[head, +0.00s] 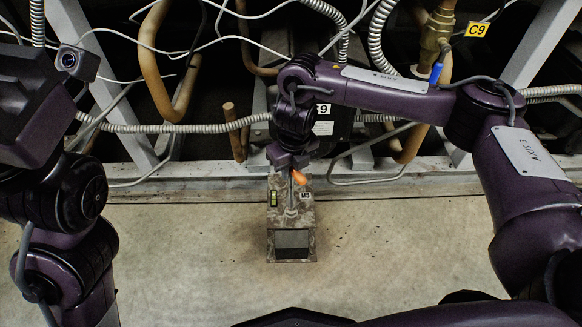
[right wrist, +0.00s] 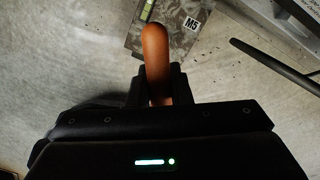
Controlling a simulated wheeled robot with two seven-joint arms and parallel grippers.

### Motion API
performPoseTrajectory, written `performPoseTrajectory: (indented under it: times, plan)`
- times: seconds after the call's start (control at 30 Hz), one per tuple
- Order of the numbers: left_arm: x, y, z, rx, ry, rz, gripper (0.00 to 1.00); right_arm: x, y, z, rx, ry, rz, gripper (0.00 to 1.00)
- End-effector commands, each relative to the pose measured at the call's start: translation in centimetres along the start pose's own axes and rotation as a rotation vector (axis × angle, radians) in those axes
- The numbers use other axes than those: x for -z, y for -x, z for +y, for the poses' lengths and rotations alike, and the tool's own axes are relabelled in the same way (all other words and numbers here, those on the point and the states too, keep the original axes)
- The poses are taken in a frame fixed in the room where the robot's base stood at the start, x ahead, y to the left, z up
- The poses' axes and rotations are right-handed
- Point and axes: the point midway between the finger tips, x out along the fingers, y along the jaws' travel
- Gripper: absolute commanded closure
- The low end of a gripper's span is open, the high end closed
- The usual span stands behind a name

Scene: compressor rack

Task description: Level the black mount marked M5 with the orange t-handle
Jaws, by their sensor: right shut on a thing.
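The mount (head: 306,225) stands on the floor below the frame rail; it looks mottled grey-brown rather than plain black, with a dark opening in its front. Its label reads M5 in the right wrist view (right wrist: 192,22). A yellow-green level vial (head: 273,198) sits on its left top edge; the bubble is too small to read. My right gripper (right wrist: 159,85) is shut on the orange t-handle (right wrist: 156,50), which also shows above the mount in the head view (head: 299,177). A thin grey shaft runs below it; whether its tip is seated cannot be told. My left gripper's fingers are not visible.
A grey steel rail (head: 400,180) runs behind the mount, with copper pipes (head: 160,65), flexible conduits and loose white cables above. A yellow C9 tag (head: 477,29) hangs at the upper right. The concrete floor (head: 400,245) around the mount is clear. A dark rod crosses the wrist view's right side.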

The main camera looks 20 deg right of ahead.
Motion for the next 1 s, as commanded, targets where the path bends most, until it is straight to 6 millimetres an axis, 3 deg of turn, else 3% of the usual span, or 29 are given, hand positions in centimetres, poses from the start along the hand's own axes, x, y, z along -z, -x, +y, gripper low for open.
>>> performPoseTrajectory:
  times: [1.0]
  plan:
    - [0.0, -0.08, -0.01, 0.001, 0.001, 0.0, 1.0, -0.15, -0.94, -0.08, -0.001, 0.001, -0.002, 1.0]
